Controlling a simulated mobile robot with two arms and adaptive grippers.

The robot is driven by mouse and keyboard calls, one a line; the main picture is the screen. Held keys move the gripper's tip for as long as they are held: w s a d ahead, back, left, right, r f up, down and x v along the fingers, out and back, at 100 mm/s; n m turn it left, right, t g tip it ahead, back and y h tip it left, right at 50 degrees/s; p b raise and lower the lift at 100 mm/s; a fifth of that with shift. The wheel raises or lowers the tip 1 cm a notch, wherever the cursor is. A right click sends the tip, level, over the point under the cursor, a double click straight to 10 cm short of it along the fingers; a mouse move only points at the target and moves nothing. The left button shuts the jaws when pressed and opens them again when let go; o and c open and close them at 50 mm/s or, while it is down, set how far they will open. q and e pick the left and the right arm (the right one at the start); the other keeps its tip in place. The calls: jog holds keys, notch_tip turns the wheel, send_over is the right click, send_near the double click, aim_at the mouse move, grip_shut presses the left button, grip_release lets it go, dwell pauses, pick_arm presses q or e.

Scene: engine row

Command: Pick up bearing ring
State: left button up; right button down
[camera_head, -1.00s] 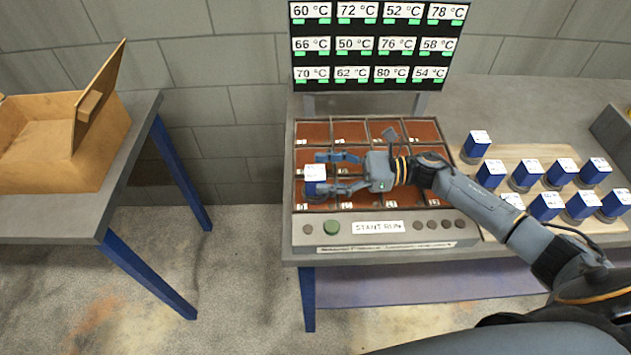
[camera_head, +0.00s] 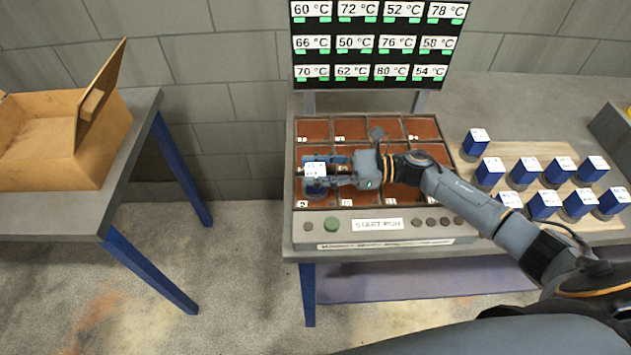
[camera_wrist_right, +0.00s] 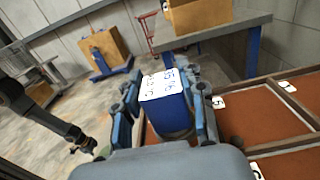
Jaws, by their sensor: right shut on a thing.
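My right gripper (camera_head: 316,172) is at the left end of the tray of square compartments (camera_head: 299,185). It is shut on a blue piece with a white printed top (camera_head: 315,169), taken here as the bearing ring. In the right wrist view the piece (camera_wrist_right: 165,100) sits between the two fingers of my right gripper (camera_wrist_right: 168,108), its blue side and white label showing. A grey round part shows below it in the head view. Its exact contact with the tray is hidden. A dark arm, seemingly my left, shows at the wrist view's left; its jaws are unclear.
Several similar blue pieces (camera_head: 545,205) stand on a wooden board at the right. A screen of temperatures (camera_head: 377,44) stands behind the tray. A control panel with a green button (camera_head: 331,224) lies in front. An open wooden box (camera_head: 70,150) is on the left table.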

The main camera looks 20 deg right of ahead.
jog(key=shift+r, duration=0.15)
jog(key=shift+r+b, duration=0.6)
jog(key=shift+r, duration=0.05)
jog(key=shift+r+b, duration=0.6)
jog(key=shift+r, duration=0.1)
jog(key=s+d+r+b, duration=0.2)
jog(key=s+r+b, duration=0.1)
jog(key=s+r, duration=0.7)
jog(key=shift+s+b, duration=0.3)
jog(key=shift+s, duration=1.6)
jog(key=shift+d, duration=0.2)
